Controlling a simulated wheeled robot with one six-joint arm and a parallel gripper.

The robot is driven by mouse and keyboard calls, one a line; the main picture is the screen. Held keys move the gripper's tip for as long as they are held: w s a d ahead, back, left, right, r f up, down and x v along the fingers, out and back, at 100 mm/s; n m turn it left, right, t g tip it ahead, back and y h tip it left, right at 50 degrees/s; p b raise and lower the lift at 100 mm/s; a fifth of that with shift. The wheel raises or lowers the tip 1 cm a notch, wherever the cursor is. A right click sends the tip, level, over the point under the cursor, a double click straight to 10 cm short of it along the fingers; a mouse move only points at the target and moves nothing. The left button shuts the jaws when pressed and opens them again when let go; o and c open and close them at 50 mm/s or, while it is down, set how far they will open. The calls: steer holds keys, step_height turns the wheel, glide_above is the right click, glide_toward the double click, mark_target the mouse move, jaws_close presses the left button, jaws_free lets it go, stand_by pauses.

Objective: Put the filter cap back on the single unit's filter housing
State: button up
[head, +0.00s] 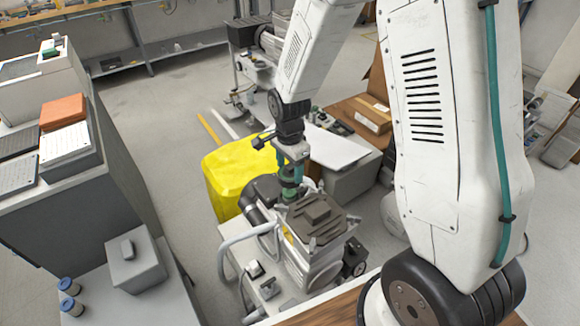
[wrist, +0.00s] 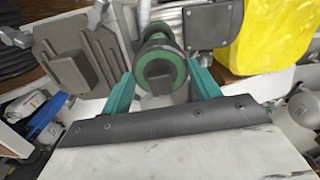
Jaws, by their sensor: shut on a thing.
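My gripper (head: 290,176) points down over the rear left side of the single unit (head: 318,240), a grey compressor with a ribbed top plate. In the wrist view its two teal fingers (wrist: 163,74) are on either side of a round dark cap with a green ring, the filter cap (wrist: 179,70), and shut on it. A dark cylindrical part (wrist: 156,32) shows just beyond the cap, probably the filter housing. I cannot tell whether cap and housing touch. The unit's ribbed plate (wrist: 75,50) lies left of the cap in the wrist view.
A yellow bin (head: 224,170) stands just behind and left of the unit. A grey hose (head: 240,238) loops at its left side. A grey cabinet (head: 75,190) stands at the left, with a grey box (head: 135,260) nearby. Open floor (head: 160,110) lies behind.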

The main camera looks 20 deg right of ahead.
mark_target(289, 193)
steer(key=shift+s+a+m, duration=0.15)
steer(key=shift+s+m, duration=0.1)
steer(key=shift+m, duration=0.25)
steer(key=shift+f, duration=3.1)
steer(key=shift+a, duration=0.1)
steer(key=shift+f, duration=0.15)
steer(key=o, duration=1)
steer(key=shift+o, duration=0.2)
steer(key=shift+s, duration=0.1)
